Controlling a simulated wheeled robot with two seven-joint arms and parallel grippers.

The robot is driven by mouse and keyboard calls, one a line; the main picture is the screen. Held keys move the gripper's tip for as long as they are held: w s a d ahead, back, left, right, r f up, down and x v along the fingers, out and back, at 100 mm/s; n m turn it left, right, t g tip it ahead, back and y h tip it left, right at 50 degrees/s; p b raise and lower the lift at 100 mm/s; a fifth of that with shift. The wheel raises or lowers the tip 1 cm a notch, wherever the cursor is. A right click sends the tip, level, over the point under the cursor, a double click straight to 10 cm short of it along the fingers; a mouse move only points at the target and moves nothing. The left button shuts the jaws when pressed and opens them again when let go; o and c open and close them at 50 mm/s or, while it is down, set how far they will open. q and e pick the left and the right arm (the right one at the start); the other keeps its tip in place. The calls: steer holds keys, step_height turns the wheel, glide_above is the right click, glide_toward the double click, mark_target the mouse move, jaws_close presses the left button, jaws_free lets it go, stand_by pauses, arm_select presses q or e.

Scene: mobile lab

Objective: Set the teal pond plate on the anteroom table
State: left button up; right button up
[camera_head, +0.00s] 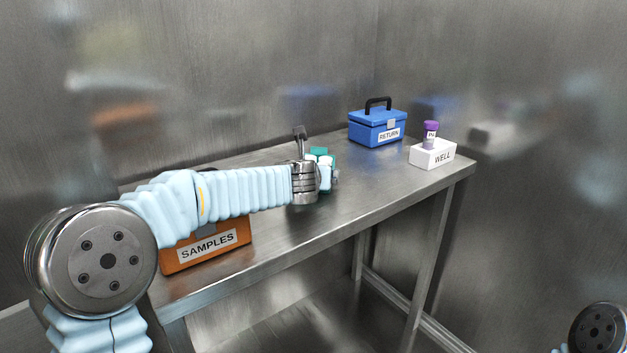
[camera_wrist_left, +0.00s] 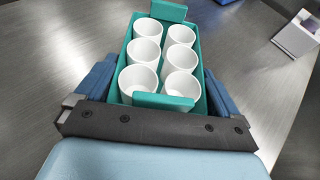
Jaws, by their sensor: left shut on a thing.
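The teal pond plate (camera_wrist_left: 163,101) is a teal tray with several white round wells, seen from above in the left wrist view. The two blue fingers of my left gripper (camera_wrist_left: 158,85) are shut on its sides. In the head view only small teal parts of the plate (camera_head: 321,151) show behind my left gripper (camera_head: 326,172), over the middle of the steel table (camera_head: 345,207). I cannot tell if the plate touches the tabletop. My right gripper is not in view.
An orange SAMPLES box (camera_head: 208,253) stands at the table's near left, partly behind my arm. A blue RETURN box (camera_head: 378,130) and a white WELL block (camera_head: 434,154) with a purple-capped tube (camera_head: 431,129) stand at the far right. Metal walls close in behind.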

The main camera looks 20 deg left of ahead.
arm_select(q)
steer(key=o, duration=0.7)
steer(key=shift+f, duration=0.1)
steer(key=shift+s, duration=0.1)
steer(key=v, duration=1.2)
